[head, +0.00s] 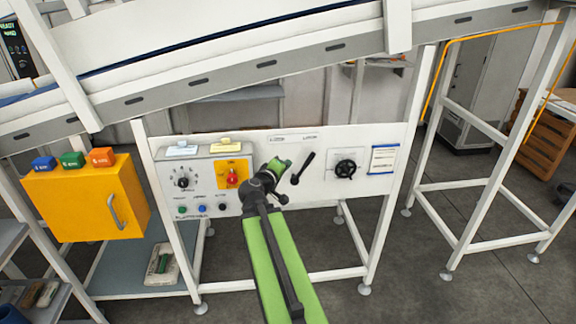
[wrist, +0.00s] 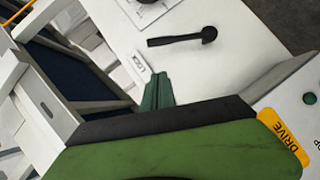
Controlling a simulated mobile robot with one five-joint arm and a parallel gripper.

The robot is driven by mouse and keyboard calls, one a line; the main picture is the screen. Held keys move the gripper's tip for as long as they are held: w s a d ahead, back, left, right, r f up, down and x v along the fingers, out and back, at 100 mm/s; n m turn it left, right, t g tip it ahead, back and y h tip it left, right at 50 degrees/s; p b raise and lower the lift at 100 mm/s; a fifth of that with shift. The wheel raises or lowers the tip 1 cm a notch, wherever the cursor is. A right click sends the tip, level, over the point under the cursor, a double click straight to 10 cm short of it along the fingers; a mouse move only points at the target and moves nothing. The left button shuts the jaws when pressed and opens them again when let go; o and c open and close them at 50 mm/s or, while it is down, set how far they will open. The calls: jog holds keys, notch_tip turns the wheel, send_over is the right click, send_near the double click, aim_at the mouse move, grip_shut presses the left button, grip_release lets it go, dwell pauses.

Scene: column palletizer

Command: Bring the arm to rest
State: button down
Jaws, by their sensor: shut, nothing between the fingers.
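My green arm reaches up and forward from the bottom of the head view. My gripper (head: 284,163) is shut and empty in front of the white control panel (head: 318,137). In the wrist view the dark green fingers (wrist: 157,92) are together, near a small label on the panel. A black lever (head: 303,168) is just right of my gripper in the head view. It also shows in the wrist view (wrist: 182,40), apart from the fingers. The fingers' distance from the panel is hard to tell.
The panel carries a red button (head: 232,180) on yellow, a selector knob (head: 183,183) and a black handwheel (head: 346,169). A yellow cabinet (head: 75,208) stands left with several small coloured boxes on top. A sloped conveyor (head: 225,72) runs above. Open floor (head: 420,270) lies right.

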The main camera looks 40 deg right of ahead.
jog(key=w+a+f+t+y+b, duration=0.15)
jog(key=w+a+f, duration=0.25)
jog(key=a, duration=0.7)
jog(key=w+a+f+y, duration=0.3)
jog(key=w+a+f, duration=0.2)
jog(key=a, duration=0.7)
jog(key=s+a+f+g+y, duration=0.2)
jog(key=s+a+f+y, duration=0.1)
jog(key=a, duration=0.4)
jog(key=s+a+f+g+y, duration=0.2)
jog(key=s+a+f+y, duration=0.1)
jog(key=a, duration=0.5)
jog(key=s+a+f+g+y, duration=0.3)
jog(key=s+a+f, duration=0.2)
jog(key=s+a, duration=0.1)
jog(key=shift+s+a, duration=0.2)
jog(key=shift+a, duration=0.65)
jog(key=shift+d+y, duration=0.1)
jog(key=shift+y, duration=0.15)
